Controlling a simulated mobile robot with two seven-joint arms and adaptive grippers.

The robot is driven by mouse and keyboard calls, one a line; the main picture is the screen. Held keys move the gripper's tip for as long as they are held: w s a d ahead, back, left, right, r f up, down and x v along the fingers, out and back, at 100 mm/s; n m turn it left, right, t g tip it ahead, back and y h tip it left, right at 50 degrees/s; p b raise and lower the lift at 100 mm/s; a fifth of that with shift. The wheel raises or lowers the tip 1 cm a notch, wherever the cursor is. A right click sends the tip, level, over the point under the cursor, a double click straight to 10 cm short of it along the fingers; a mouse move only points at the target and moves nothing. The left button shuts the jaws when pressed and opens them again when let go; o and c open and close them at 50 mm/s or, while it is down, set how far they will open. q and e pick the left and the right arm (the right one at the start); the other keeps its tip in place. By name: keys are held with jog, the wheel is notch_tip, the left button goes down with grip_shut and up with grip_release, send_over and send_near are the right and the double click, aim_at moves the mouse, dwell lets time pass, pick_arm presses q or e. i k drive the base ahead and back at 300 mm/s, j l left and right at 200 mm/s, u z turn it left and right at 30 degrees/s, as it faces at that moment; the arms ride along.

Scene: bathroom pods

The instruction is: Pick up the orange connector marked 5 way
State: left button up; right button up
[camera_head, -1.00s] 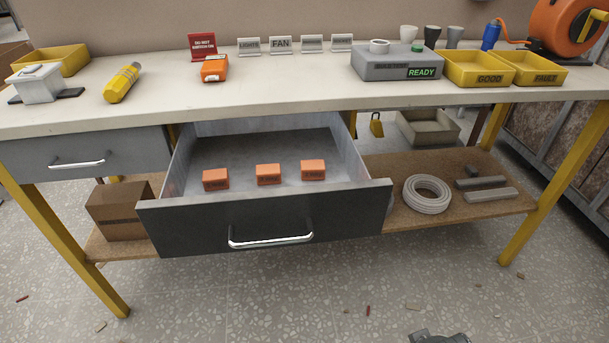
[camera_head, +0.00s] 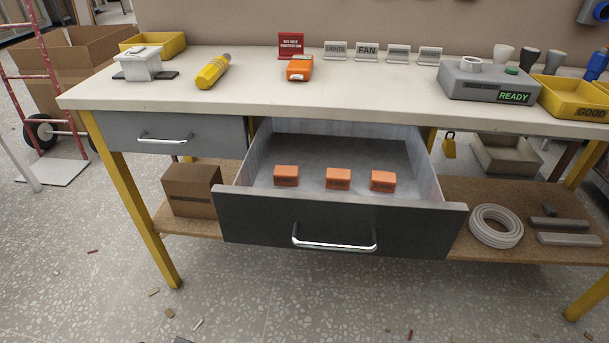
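Three orange connectors lie in a row inside the open drawer (camera_head: 340,222): a left one (camera_head: 286,176), a middle one (camera_head: 338,179) and a right one (camera_head: 382,181). Each has dark marking on its front face, too small to read, so I cannot tell which is marked 5 way. The connectors stand apart from each other on the grey drawer floor. Neither gripper shows clearly; only a tiny dark sliver sits at the bottom edge, and I cannot tell what it is.
The worktop (camera_head: 240,98) overhangs the drawer's back. On it stand an orange device (camera_head: 300,68), a yellow tool (camera_head: 212,72) and a grey tester reading READY (camera_head: 488,82). A cardboard box (camera_head: 192,190) and a cable coil (camera_head: 496,226) lie on the lower shelf. The floor in front is mostly clear.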

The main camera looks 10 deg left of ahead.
aim_at(283, 175)
jog(key=i+j+z, duration=0.15)
jog(key=j+z, duration=1.6)
jog(key=k+j+z, duration=0.2)
jog(key=j+z, duration=0.25)
jog(key=k+j+z, duration=0.2)
jog(key=j+z, duration=0.2)
jog(key=k+l+z, duration=0.5)
jog(key=i+j+u, duration=0.15)
jog(key=j, duration=0.2)
jog(key=i+j+u, duration=0.1)
jog(key=j, duration=0.25)
jog(key=i, duration=0.1)
